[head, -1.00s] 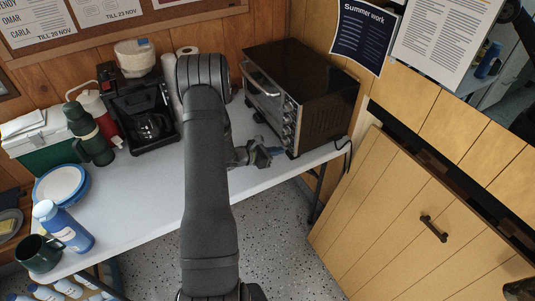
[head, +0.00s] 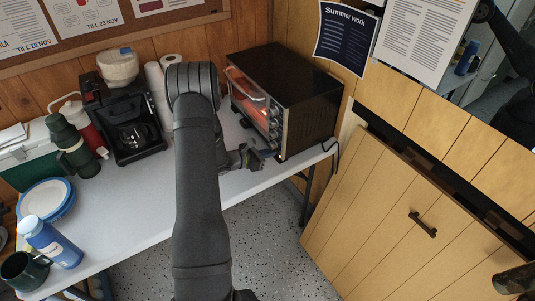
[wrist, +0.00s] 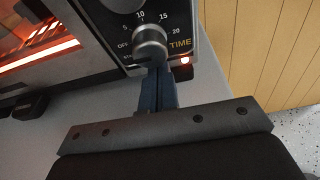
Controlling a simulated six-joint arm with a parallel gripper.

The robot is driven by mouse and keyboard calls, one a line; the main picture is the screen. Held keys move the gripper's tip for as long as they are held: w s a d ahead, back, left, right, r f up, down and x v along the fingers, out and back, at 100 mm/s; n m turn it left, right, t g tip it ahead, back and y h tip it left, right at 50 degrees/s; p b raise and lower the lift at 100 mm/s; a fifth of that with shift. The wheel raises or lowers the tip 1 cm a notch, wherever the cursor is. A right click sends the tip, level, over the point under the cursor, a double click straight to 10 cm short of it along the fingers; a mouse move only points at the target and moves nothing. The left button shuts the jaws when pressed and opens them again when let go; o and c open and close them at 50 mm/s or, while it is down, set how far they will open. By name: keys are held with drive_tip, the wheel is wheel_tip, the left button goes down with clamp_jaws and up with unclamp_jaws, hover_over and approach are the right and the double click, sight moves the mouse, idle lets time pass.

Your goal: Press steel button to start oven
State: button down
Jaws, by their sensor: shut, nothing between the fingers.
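The oven (head: 290,95) is a dark box on the right end of the table, and its inside glows orange behind the glass door. In the wrist view, its control panel (wrist: 197,38) shows a steel TIME knob (wrist: 150,44) and a lit red lamp (wrist: 185,60). A partly covered label starting "STA" lies left of my fingers. My gripper (wrist: 157,72) is shut and empty, its blue fingertips at the panel just below the knob. The steel button is hidden, apparently behind the fingertips; contact cannot be seen. In the head view, my gripper (head: 262,153) is at the oven's lower front corner.
A coffee maker (head: 126,117), paper towel rolls (head: 157,80) and a green flask (head: 70,145) stand at the back left. Plates (head: 45,200), a blue bottle (head: 50,242) and a dark mug (head: 24,270) are at front left. The table (head: 135,195) is bare between.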

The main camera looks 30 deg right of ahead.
drive_tip(key=v, duration=0.9)
drive_tip(key=f+v, duration=0.1)
drive_tip(key=v, duration=0.4)
drive_tip(key=shift+a, duration=0.1)
